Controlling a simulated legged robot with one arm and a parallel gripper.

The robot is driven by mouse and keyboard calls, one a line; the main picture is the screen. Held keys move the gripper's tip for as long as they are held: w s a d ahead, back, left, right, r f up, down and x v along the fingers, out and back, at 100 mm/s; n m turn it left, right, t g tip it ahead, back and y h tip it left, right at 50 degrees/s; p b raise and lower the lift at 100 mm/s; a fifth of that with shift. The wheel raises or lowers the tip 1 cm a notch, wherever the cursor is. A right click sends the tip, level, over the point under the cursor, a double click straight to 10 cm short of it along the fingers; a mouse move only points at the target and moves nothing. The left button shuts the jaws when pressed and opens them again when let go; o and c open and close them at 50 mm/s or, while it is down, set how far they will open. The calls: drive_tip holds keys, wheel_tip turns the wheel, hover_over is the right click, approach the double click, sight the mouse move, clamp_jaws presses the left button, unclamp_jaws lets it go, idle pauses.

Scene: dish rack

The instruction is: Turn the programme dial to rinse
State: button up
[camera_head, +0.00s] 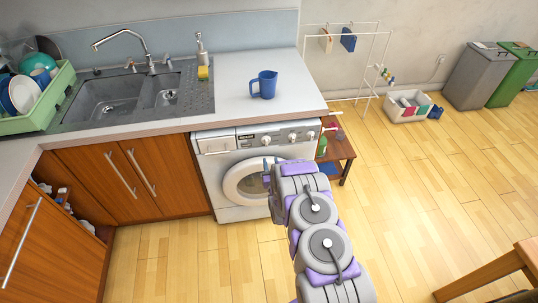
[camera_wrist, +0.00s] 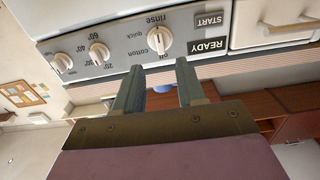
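The washing machine (camera_head: 240,165) stands under the worktop with its dials along the top front panel. The programme dial (camera_wrist: 160,39) is a white knob ringed by the words rinse, quick and cotton in the wrist view, where the panel appears upside down. It also shows in the head view (camera_head: 266,139), nearest the READY display. I cannot clearly tell which word it points to. My gripper (camera_wrist: 158,77) is open and empty, its two fingers apart and pointing at the panel near the programme dial. In the head view my arm partly hides the machine's door.
A blue mug (camera_head: 264,85) stands on the worktop above. A small wooden shelf (camera_head: 336,150) stands right of the machine. The wooden floor in front is mostly clear.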

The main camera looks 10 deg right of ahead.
drive_tip(key=s+p, duration=0.1)
drive_tip(key=s, duration=0.6)
drive_tip(key=shift+s, duration=0.4)
drive_tip(key=shift+w, duration=0.15)
drive_tip(key=w+r+g, duration=0.2)
drive_tip(key=w+r, duration=0.1)
drive_tip(key=r, duration=0.2)
drive_tip(key=s+r+g, duration=0.3)
drive_tip(key=r+g, duration=0.1)
drive_tip(key=r, duration=0.3)
drive_tip(key=s+r+g, duration=0.3)
drive_tip(key=r, duration=0.4)
drive_tip(key=s+r+g, duration=0.3)
drive_tip(key=s+r, duration=0.3)
drive_tip(key=s, duration=0.9)
drive_tip(key=s+r+g, duration=0.4)
drive_tip(key=s+r, duration=0.2)
drive_tip(key=s, duration=0.9)
drive_tip(key=s+r+g, duration=0.3)
drive_tip(key=s+r, duration=0.3)
drive_tip(key=s, duration=0.9)
drive_tip(key=shift+g, duration=0.4)
drive_tip(key=shift+r, duration=0.1)
